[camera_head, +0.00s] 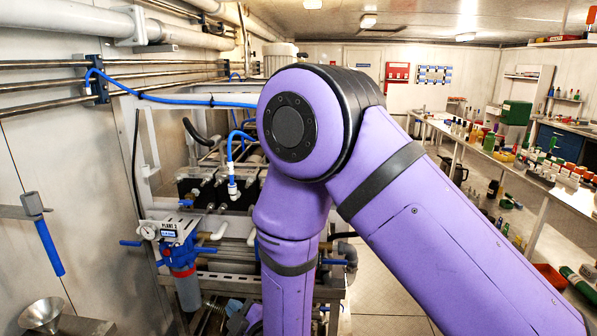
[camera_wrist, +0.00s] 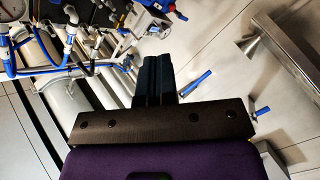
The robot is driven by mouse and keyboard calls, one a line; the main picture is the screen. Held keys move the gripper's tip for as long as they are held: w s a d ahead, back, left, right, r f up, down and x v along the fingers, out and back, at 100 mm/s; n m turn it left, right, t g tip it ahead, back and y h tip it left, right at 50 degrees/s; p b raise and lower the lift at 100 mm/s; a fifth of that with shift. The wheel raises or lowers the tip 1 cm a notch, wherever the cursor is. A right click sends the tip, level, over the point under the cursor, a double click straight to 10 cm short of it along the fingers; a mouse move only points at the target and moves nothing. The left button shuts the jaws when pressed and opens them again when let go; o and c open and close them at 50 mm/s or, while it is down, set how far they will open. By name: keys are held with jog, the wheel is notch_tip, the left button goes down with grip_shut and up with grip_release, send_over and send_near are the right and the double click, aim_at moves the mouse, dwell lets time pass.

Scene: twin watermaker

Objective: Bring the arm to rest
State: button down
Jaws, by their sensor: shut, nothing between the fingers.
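My purple arm (camera_head: 395,190) fills the middle of the head view, its elbow raised high and bent, with one link running down in front of the watermaker rack. My gripper (camera_wrist: 155,62) shows in the wrist view as two dark fingers pressed together, shut and empty. The fingers point toward pale pipes and blue-fitted tubing, and touch nothing that I can make out. In the head view the gripper itself is hidden or too unclear to tell behind the arm.
The watermaker rack with a "PLANT 2" unit (camera_head: 178,246) stands at left. A blue-handled valve (camera_head: 48,248) and a metal funnel (camera_head: 40,315) are at the left wall. A shelf of bottles (camera_head: 520,165) lines the right. Bare floor (camera_head: 385,290) lies between.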

jog(key=w+d+r+m+g+h, duration=0.1)
jog(key=w+d+r+m+h, duration=0.25)
jog(key=d+r, duration=0.75)
jog(key=w+d+r+m+g+h, duration=0.25)
jog(key=d+r+m, duration=0.25)
jog(key=d+r, duration=0.65)
jog(key=s+d+r+m+g+h, duration=0.1)
jog(key=s+d+r+m+h, duration=0.15)
jog(key=s+d, duration=0.35)
jog(key=s+d+r+m+h, duration=0.15)
jog(key=s+d+r, duration=0.25)
jog(key=d, duration=0.4)
jog(key=s+d+r+m+g, duration=0.1)
jog(key=s+d+m, duration=0.1)
jog(key=s, duration=0.5)
jog(key=s+d+r+m+g, duration=0.1)
jog(key=s+d+m+g, duration=0.1)
jog(key=s+d, duration=0.3)
jog(key=s+m, duration=0.1)
jog(key=s, duration=0.1)
jog(key=shift+s+d+h, duration=0.15)
jog(key=shift+s+h, duration=0.15)
jog(key=shift+h, duration=0.1)
jog(key=shift+w, duration=0.1)
